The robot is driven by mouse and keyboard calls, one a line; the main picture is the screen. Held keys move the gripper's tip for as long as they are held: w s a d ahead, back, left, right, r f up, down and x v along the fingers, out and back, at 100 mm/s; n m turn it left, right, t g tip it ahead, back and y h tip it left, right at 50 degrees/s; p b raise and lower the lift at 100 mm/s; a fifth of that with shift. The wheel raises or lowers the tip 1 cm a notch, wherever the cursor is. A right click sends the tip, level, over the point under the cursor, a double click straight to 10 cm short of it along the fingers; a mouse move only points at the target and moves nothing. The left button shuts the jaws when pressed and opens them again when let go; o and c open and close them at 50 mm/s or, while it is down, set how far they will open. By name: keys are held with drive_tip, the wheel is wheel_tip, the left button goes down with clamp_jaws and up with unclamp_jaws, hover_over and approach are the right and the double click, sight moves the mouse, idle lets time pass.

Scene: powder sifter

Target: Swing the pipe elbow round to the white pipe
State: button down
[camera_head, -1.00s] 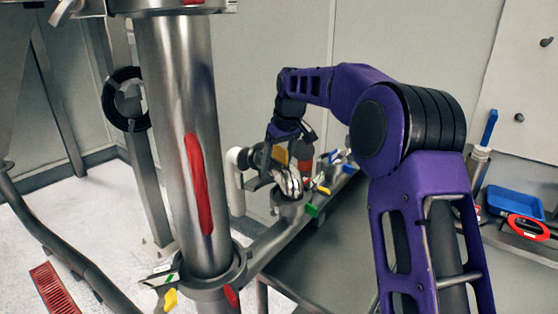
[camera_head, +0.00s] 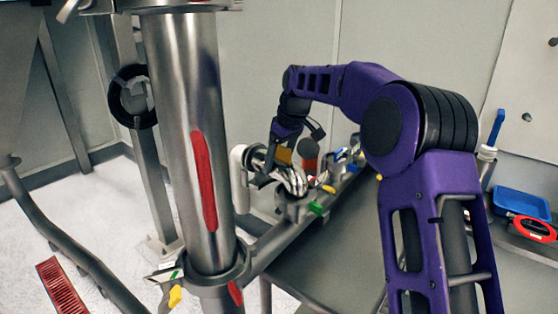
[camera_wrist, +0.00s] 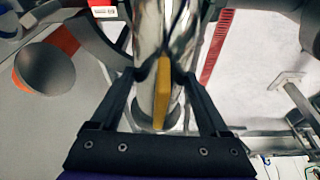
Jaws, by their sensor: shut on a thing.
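The pipe elbow (camera_head: 297,183) is shiny metal and sits on the fitting of the grey rail, left of my arm. The white pipe (camera_head: 240,190) stands upright just left of it, its top bent toward the elbow. A shiny metal end shows close to that bend; whether they touch I cannot tell. My gripper (camera_head: 275,172) reaches down over the elbow. In the wrist view, my fingers (camera_wrist: 160,80) are shut around the polished elbow (camera_wrist: 150,35), with a yellow tab (camera_wrist: 162,92) between them. The fingers partly hide the elbow in the head view.
A thick steel column (camera_head: 195,130) with a red strip stands in front at left. Several coloured clamps, such as a green one (camera_head: 317,208), sit along the rail. A blue tray (camera_head: 522,203) lies at right. The grey surface below the rail is clear.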

drive_tip(key=shift+s+a+n, duration=0.15)
drive_tip(key=shift+n, duration=0.15)
unclamp_jaws()
